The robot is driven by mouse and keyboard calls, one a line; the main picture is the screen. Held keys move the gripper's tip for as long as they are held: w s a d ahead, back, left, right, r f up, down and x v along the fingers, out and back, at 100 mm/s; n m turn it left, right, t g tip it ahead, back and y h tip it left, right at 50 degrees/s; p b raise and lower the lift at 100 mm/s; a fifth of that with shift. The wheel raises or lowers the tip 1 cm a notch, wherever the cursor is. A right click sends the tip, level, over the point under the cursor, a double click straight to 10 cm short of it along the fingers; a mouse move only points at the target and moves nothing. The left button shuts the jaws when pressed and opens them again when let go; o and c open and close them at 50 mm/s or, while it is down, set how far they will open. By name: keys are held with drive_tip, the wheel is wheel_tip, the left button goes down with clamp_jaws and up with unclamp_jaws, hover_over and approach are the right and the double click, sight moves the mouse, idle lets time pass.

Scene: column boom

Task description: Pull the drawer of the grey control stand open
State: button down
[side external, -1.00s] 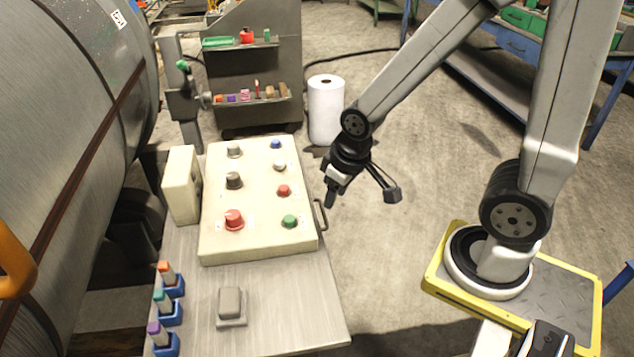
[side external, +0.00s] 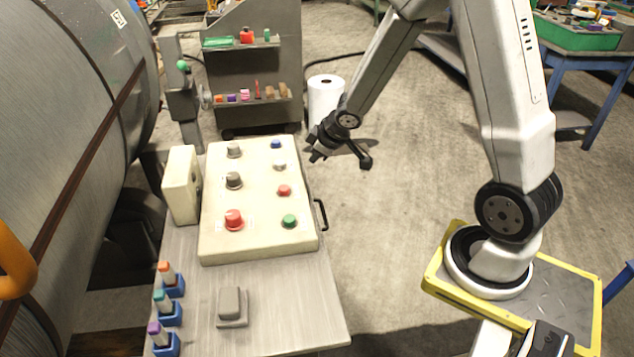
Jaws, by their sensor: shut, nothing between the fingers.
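The grey control stand (side external: 275,315) fills the lower left, with a cream button panel (side external: 257,195) on its top. A dark bar handle (side external: 321,214) sticks out from the stand's right side, beside the panel; the drawer front itself is hidden below the top.
A white paper roll (side external: 325,98) stands on the floor behind my gripper. A grey tool cart (side external: 255,75) is at the back. Pens in blue holders (side external: 168,312) and a grey switch (side external: 231,304) sit on the stand. Floor right of the handle is clear.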

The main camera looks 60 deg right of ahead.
drive_tip(key=w+d+f+n+y, duration=0.1)
drive_tip(key=w+d+f+n, duration=0.1)
drive_tip(key=w+d+f, duration=0.15)
drive_tip(key=n+y, duration=0.4)
drive_tip(key=y, duration=0.2)
approach(321, 208)
drive_tip(key=r, duration=0.1)
drive_tip(key=shift+s+a+r, duration=0.1)
drive_tip(key=shift+a+r, duration=0.05)
drive_tip(key=shift+a, duration=0.3)
drive_tip(key=x, duration=1)
drive_tip(key=shift+s+a, duration=0.15)
drive_tip(key=shift+s, duration=0.1)
drive_tip(key=s+d, duration=1.3)
drive_tip(key=shift+d, duration=0.2)
drive_tip(key=shift+a, duration=0.1)
